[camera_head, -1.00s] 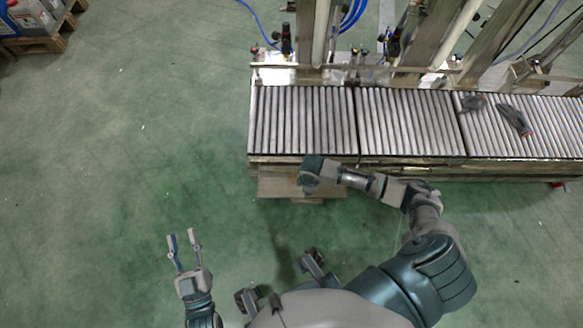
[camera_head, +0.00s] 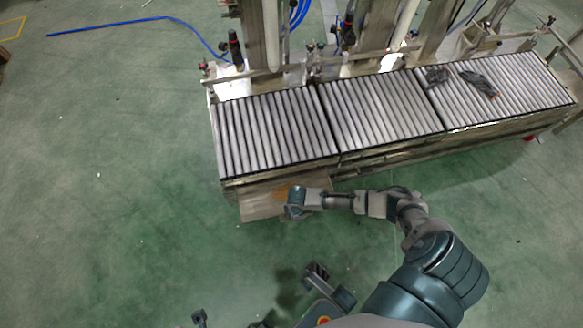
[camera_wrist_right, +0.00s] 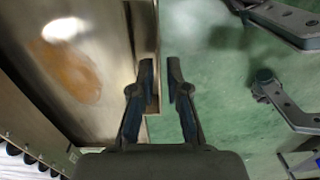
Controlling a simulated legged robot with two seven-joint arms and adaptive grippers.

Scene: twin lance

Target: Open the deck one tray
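The deck one tray (camera_head: 256,207) is a shallow metal tray that juts out from below the left roller deck. An orange-brown stain marks its floor, and this also shows in the right wrist view, where the tray (camera_wrist_right: 98,42) fills the left side. My right gripper (camera_head: 291,212) is at the tray's front edge in the head view. In the wrist view its two fingers (camera_wrist_right: 160,68) are apart at the tray's front lip; the left finger overlaps the lip and the right finger is over green floor. Only a small part of what seems my left gripper (camera_head: 199,318) shows at the bottom edge.
The roller conveyor (camera_head: 275,130) has three decks in a row. Posts and fittings stand behind the decks, and a blue hose (camera_head: 130,22) lies on the floor.

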